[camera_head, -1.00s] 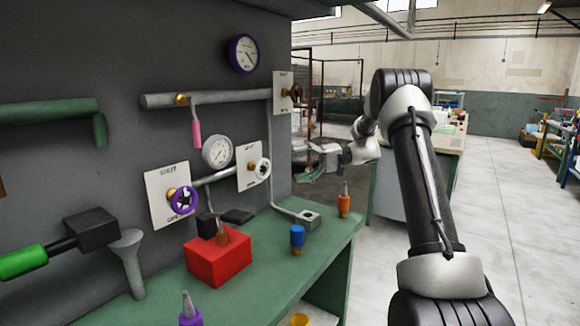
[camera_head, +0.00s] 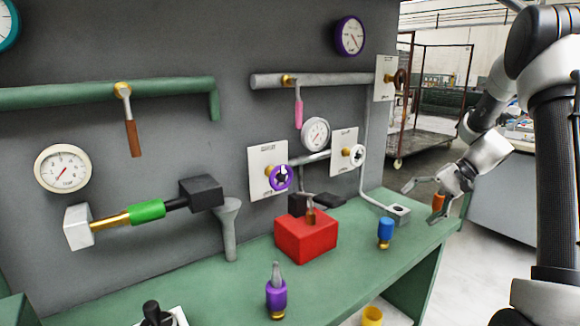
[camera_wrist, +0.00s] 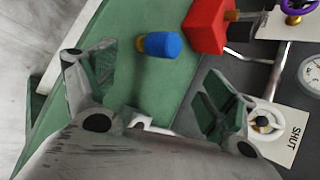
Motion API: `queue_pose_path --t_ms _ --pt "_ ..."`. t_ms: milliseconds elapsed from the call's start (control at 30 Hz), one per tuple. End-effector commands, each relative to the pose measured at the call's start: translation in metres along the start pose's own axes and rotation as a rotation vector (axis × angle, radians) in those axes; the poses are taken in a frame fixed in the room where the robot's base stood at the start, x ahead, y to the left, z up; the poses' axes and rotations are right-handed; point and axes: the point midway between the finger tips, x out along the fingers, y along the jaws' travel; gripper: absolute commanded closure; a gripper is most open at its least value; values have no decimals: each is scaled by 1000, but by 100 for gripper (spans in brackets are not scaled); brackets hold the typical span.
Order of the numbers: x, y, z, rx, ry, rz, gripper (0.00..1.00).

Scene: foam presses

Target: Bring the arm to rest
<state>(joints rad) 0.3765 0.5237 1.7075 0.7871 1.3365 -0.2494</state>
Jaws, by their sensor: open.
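My gripper (camera_head: 424,198) is at the right end of the green bench, in the head view, with its fingers apart and nothing between them. My arm reaches in from the right edge. In the wrist view my gripper (camera_wrist: 155,85) has its two fingers spread wide over the bench. A blue bottle (camera_wrist: 160,45) shows beyond and between the fingers, apart from them. It also stands on the bench in the head view (camera_head: 386,232).
The green bench (camera_head: 345,270) carries a red block (camera_head: 305,238), a purple bottle (camera_head: 276,293) and a grey funnel (camera_head: 229,230). The grey panel (camera_head: 200,50) behind holds pipes, gauges and valves. Open floor lies right of the bench.

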Motion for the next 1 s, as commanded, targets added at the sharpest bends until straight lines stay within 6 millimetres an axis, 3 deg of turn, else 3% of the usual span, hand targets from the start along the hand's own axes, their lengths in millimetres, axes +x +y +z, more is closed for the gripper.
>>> queue_pose_path --t_ms 33,300,600,800,1000 --pt "-5 5 21 0 13 69 16" --pt "-46 41 134 -87 144 451 16" --pt "-81 69 238 -350 332 715 16" --pt "-86 72 283 -510 433 748 16" --pt "-93 54 297 -597 514 717 16"
